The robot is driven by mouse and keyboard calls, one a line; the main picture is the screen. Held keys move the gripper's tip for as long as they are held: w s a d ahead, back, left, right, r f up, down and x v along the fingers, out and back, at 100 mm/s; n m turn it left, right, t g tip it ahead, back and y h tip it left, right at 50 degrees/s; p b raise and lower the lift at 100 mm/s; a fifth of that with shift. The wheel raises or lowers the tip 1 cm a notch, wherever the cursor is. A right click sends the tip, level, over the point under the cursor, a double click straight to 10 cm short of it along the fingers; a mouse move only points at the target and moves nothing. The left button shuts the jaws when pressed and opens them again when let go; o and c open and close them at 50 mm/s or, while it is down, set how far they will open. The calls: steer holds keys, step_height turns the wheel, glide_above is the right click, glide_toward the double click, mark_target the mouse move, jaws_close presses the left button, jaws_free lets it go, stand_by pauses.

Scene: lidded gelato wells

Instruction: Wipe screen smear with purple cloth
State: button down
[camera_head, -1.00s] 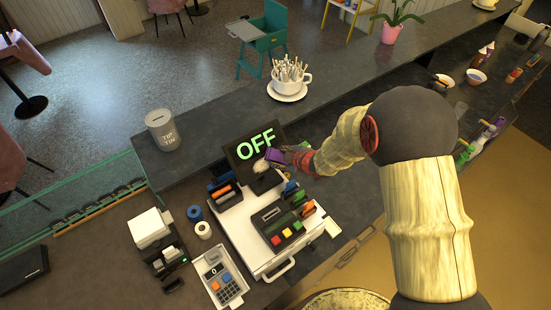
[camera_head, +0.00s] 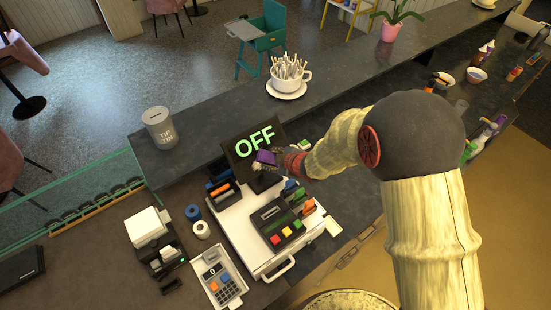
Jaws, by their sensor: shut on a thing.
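The black screen (camera_head: 238,150) stands tilted on the till, with "OFF" in green letters. A pale smear (camera_head: 257,167) shows at its lower part, partly hidden by the cloth. The purple cloth (camera_head: 266,157) is a small bundle in front of the screen's lower right. My gripper (camera_head: 280,160) is shut on the cloth, reaching in from the right. The cloth looks close to or against the screen; I cannot tell whether it touches.
The white till (camera_head: 235,223) with a keypad sits below the screen. A receipt printer (camera_head: 150,229) and a card terminal (camera_head: 220,279) stand to the left. A tip tin (camera_head: 160,128) and a cup of sticks (camera_head: 289,75) stand on the raised counter behind.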

mark_target(251, 168)
steer(key=shift+s+a+b, duration=0.75)
steer(key=shift+a+b, duration=0.1)
steer(key=shift+a, duration=0.15)
steer(key=shift+s+a+b, duration=0.75)
steer(key=shift+a+b, duration=0.15)
steer(key=shift+a, duration=0.05)
steer(key=shift+s+a+b, duration=0.75)
steer(key=shift+a+b, duration=0.1)
steer(key=shift+a, duration=0.15)
steer(key=shift+s+d+r+p, duration=0.2)
steer(key=shift+s+r+p, duration=0.1)
steer(key=shift+r+p, duration=0.2)
steer(key=p+v, duration=0.3)
steer(key=v, duration=0.3)
steer(key=shift+s+d, duration=0.2)
steer(key=shift+s, duration=0.05)
steer(key=shift+r, duration=0.2)
steer(key=shift+r+n+h+p, duration=0.25)
steer(key=shift+n+h+p, duration=0.15)
steer(key=shift+h, duration=0.2)
steer(key=shift+w+a+r+n, duration=0.1)
steer(key=shift+w+a+n, duration=0.1)
steer(key=shift+n, duration=0.1)
